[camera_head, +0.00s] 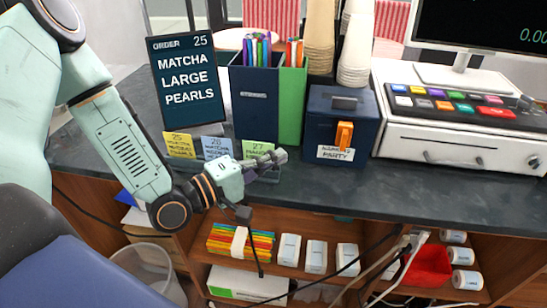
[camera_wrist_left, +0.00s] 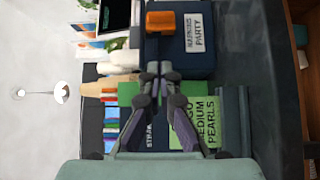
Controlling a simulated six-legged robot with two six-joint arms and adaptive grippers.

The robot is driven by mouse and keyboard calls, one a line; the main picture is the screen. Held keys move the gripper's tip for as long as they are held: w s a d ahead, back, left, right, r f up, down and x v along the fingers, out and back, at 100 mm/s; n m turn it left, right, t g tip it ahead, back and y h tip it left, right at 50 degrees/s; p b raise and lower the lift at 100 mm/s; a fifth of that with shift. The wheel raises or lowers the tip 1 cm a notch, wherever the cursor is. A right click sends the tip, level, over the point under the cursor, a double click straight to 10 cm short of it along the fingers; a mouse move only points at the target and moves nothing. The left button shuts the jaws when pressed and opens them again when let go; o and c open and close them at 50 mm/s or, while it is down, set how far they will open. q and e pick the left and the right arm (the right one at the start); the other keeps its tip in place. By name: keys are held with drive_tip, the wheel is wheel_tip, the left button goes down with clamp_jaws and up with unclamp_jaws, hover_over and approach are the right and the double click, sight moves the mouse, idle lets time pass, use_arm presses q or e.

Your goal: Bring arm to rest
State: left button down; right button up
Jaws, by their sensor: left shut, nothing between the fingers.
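My left arm comes in from the left of the head view, pale green with dark joints, bent down at the elbow. My left gripper (camera_head: 272,158) is shut and empty over the counter's front part, pointing right. It is in front of the row of order notes and overlaps the green note (camera_head: 256,147). In the left wrist view the two fingers (camera_wrist_left: 160,68) meet at their tips with nothing between them. They point toward the dark blue napkin box (camera_wrist_left: 185,60). My right gripper is in neither view.
The counter (camera_head: 420,158) holds an order sign (camera_head: 186,84), a blue straw holder (camera_head: 255,100), a green holder (camera_head: 291,105), the napkin box (camera_head: 340,115), stacked cups (camera_head: 355,45) and a cash register (camera_head: 455,135). Shelves with supplies are below. A bin (camera_head: 150,268) stands lower left.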

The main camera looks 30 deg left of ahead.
use_arm(q)
drive_tip(key=shift+a, duration=0.15)
drive_tip(key=s+d+f+m+g+y, duration=0.1)
drive_tip(key=s+f+m+g+y, duration=0.15)
drive_tip(key=s+f+g, duration=0.55)
drive_tip(key=s+d+f+m+g+y, duration=0.1)
drive_tip(key=s+d+f+m+y, duration=0.2)
drive_tip(key=f, duration=0.8)
drive_tip(key=s+a+f+m+g+y, duration=0.1)
drive_tip(key=s+a+f+m+g, duration=0.15)
drive_tip(key=s, duration=0.55)
drive_tip(key=s+a+f+m+g+y, duration=0.2)
drive_tip(key=s+f+m+g, duration=0.2)
drive_tip(key=s, duration=0.5)
wheel_tip(320, 180, down, 12)
drive_tip(key=b, duration=1.2)
drive_tip(key=shift+a+f+b, duration=0.15)
drive_tip(key=shift+f+b, duration=0.05)
drive_tip(key=shift+b, duration=0.1)
drive_tip(key=shift+s+r, duration=0.1)
drive_tip(key=shift+s, duration=0.05)
